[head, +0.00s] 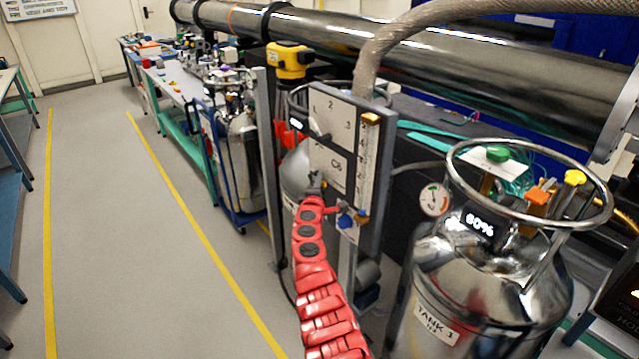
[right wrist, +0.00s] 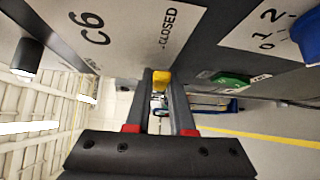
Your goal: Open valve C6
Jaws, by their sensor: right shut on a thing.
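The valve panel (head: 345,150) stands upright in the middle of the head view, with a plate marked C6 (head: 336,168). In the right wrist view the C6 plate (right wrist: 110,28) also carries the word CLOSED. My right gripper (head: 317,183) is at the lower left part of this plate. In the right wrist view my right gripper (right wrist: 162,88) is shut on a small yellow piece (right wrist: 161,77), which seems to be the valve's handle. The rest of the handle is hidden. My left gripper is not in view.
A steel tank marked TANK 1 (head: 480,285) stands right of the panel. A blue knob (head: 346,221) sits low on the panel. A grey hose (head: 385,45) rises behind it. Open floor (head: 100,200) lies to the left.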

